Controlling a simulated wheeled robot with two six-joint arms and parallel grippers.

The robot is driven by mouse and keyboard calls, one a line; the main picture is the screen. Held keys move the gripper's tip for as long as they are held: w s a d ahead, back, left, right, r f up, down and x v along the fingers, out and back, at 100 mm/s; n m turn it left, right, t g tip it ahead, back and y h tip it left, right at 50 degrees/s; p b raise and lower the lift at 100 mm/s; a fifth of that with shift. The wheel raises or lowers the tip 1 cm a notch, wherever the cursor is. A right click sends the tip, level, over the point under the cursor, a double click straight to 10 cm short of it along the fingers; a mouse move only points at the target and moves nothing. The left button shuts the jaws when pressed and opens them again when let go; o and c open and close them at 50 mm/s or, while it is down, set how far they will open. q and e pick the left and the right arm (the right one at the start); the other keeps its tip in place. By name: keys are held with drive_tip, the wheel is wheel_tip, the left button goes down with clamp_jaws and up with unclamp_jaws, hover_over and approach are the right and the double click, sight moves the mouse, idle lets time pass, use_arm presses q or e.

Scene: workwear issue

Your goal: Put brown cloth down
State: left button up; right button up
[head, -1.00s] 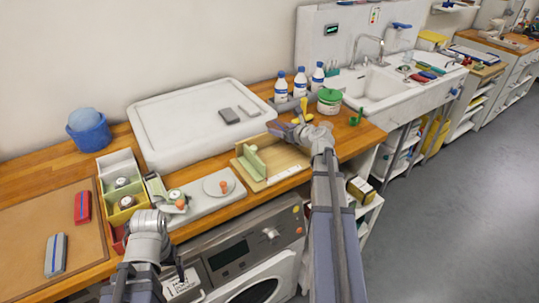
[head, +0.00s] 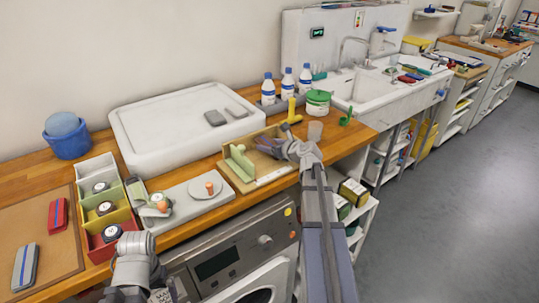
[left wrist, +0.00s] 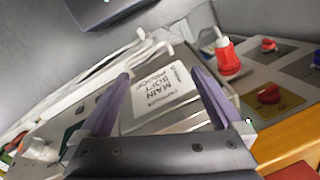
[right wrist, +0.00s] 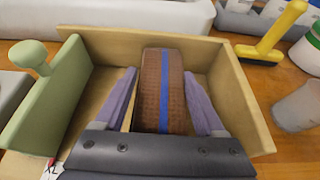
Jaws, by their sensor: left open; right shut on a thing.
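The brown cloth (right wrist: 172,92) is folded, with a blue stripe along it. In the right wrist view it lies between the fingers of my right gripper (right wrist: 160,88), which is shut on it. The same gripper shows in the head view (head: 270,147), over the wooden box (head: 240,178). The cloth is within the outline of the box, near its back wall (right wrist: 120,44); I cannot tell whether it touches the floor. My left gripper (left wrist: 165,95) is open and empty, in front of the counter by the washing machine (head: 225,262).
A green divider with a knob (right wrist: 50,95) stands at the box's left. A yellow-handled tool (head: 292,112) and a grey cup (head: 315,131) are close on the right. A white tray (head: 160,135) lies behind. Small bins and a scale stand left.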

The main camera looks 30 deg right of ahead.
drive_tip(key=shift+f+b, duration=1)
drive_tip(key=shift+f, duration=0.4)
drive_tip(key=shift+f, duration=0.15)
drive_tip(key=o, duration=1.3)
drive_tip(key=shift+s+r, duration=0.3)
drive_tip(key=shift+r, duration=0.05)
drive_tip(key=p+v, duration=0.4)
drive_tip(key=v, duration=0.6)
drive_tip(key=shift+s, duration=0.15)
drive_tip(key=shift+s+d+r+p, duration=0.15)
drive_tip(key=shift+s+p, duration=0.15)
drive_tip(key=shift+s, duration=0.2)
